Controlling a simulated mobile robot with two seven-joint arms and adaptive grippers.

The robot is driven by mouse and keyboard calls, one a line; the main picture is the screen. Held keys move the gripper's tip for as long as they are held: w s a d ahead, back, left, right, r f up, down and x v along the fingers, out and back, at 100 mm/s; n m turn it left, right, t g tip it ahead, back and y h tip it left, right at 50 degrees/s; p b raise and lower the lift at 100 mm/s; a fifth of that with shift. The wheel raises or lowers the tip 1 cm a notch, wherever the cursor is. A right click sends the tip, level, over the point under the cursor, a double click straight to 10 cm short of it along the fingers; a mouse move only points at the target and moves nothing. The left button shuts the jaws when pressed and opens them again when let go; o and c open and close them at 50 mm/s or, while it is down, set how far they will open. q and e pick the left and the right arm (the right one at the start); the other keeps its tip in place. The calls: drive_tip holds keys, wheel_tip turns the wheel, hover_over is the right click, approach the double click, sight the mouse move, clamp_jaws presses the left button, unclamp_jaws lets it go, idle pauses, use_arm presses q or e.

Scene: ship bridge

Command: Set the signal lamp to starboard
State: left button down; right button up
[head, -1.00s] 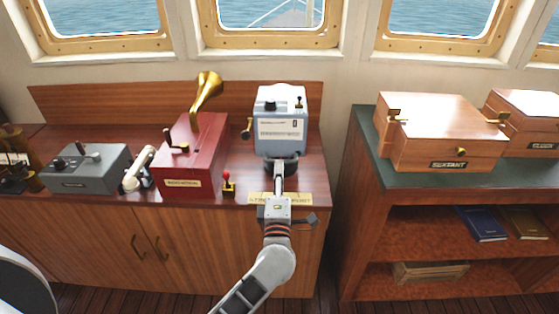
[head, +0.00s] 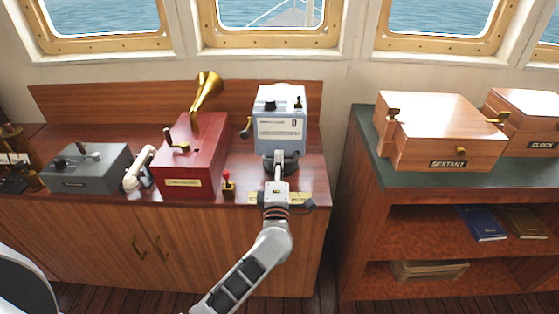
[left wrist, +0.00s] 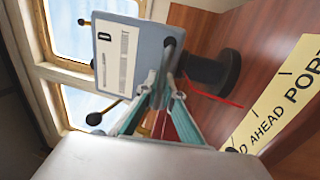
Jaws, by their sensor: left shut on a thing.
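The signal lamp (head: 281,130) is a pale blue-grey box on a dark round base, near the right end of the wooden cabinet top. Its face with a white label is turned toward me, and the box looks tilted. In the left wrist view the lamp (left wrist: 122,60) fills the upper middle. My left gripper (head: 278,168) is at the lamp's lower front, shut on its handle; the fingers mostly hide the grip. The fingers (left wrist: 168,78) also show close together in the left wrist view. A cream scale plate (left wrist: 280,100) reads "AHEAD" and "PORT". My right gripper is out of view.
A red box with a brass horn (head: 190,155) and a small red-knobbed lever (head: 228,184) stand left of the lamp. A grey box (head: 85,168) and a white handset (head: 139,168) are further left. A shelf unit with a sextant box (head: 440,135) is at right, across a gap.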

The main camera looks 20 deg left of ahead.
sight(263, 156)
use_arm(q)
drive_tip(key=shift+s+a+r+m+h+p, duration=0.15)
drive_tip(key=shift+a+r+m+h+p, duration=0.1)
drive_tip(key=shift+a+m+h+p, duration=0.35)
drive_tip(key=shift+a+f+m+t+h+p, duration=0.1)
drive_tip(key=shift+a+m+t+h+p, duration=0.3)
drive_tip(key=shift+a+h, duration=0.5)
drive_tip(key=h, duration=0.1)
drive_tip(key=a+m+h, duration=0.1)
drive_tip(key=shift+f+h, duration=0.1)
drive_tip(key=shift+h, duration=0.2)
drive_tip(key=shift+a+m+h+b, duration=0.65)
drive_tip(key=shift+m+h+b, duration=0.2)
drive_tip(key=shift+h, duration=0.35)
drive_tip(key=c, duration=2.5)
unclamp_jaws()
drive_tip(key=shift+s+f, duration=0.1)
